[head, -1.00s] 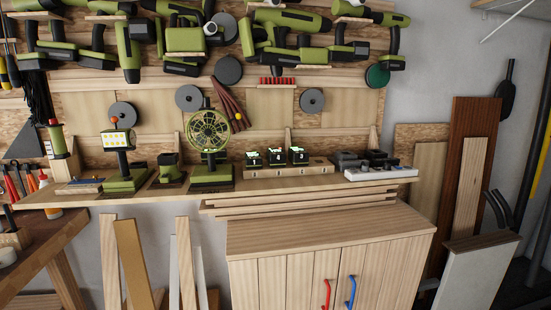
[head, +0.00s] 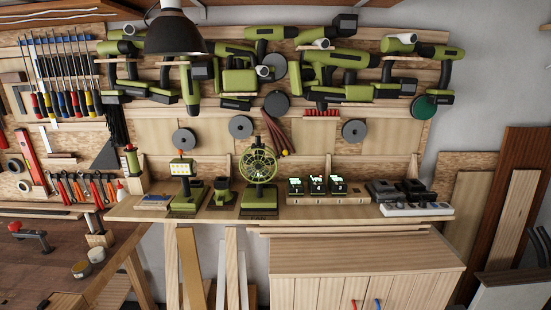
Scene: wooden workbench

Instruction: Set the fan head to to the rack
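The green fan head (head: 258,164) is a round caged fan and sits upright on its green and black base (head: 259,198) on the wall shelf. A wooden rack (head: 328,198) on the shelf to its right holds several black battery-like blocks (head: 317,185) with lit tops. Which rack the task means I cannot tell; a wall rack of green power tools (head: 240,80) also hangs above. Neither of my grippers shows in the head view.
A green work light (head: 182,168) and a small green stand (head: 222,190) are left of the fan. Chargers (head: 385,191) and a white power strip (head: 416,209) are at right. A wooden cabinet (head: 365,258) stands below, a black lamp (head: 175,32) hangs above, and a workbench (head: 50,260) is at left.

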